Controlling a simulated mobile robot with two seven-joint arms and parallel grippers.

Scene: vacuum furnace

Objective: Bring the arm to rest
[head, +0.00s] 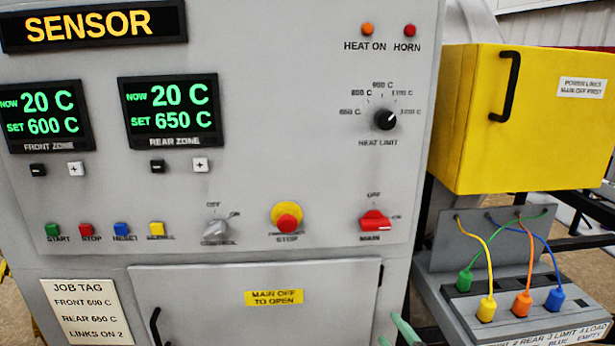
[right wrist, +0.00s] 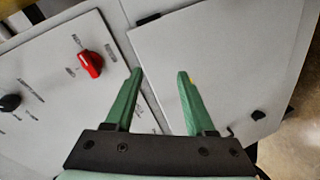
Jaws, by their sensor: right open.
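My right gripper (head: 393,329) shows only at the bottom edge of the head view, as green fingertips in front of the panel's lower right. In the right wrist view its two green fingers (right wrist: 160,74) are spread apart with nothing between them. They are in front of the grey cabinet, beside the red main switch (head: 375,221), which also shows in the wrist view (right wrist: 88,63). In the head view the switch handle lies about sideways, by the ON label. I cannot tell the gap between fingers and panel. My left gripper is not in view.
The control panel (head: 300,150) carries displays, buttons, a black heat limit knob (head: 386,119) and a yellow-red stop button (head: 286,217). Below is a shut grey door (head: 220,300). To the right are a yellow box (head: 470,120) and a link block (head: 455,309) with coloured plugs and cables.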

